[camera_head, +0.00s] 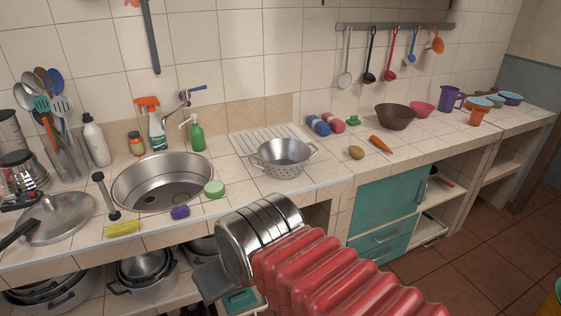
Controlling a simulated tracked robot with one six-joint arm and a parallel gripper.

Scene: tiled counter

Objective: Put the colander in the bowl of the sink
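The colander (284,160) is a metal bowl with holes and two side handles. It stands upright on the tiled counter to the right of the sink, at the front of the ribbed drainboard. The sink bowl (150,172) is round, steel and empty, with its drain visible. My gripper (207,281) is at the lower middle, in front of the counter edge, below and left of the colander and apart from it. Only a grey part of its end shows, so whether it is open or shut is not clear.
A green round sponge (214,188), a purple sponge (180,212) and a yellow sponge (123,228) lie along the sink's front rim. The faucet (182,98) rises behind it. A potato (356,152) and carrot (380,144) lie right of the colander. A pan lid (62,215) lies left.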

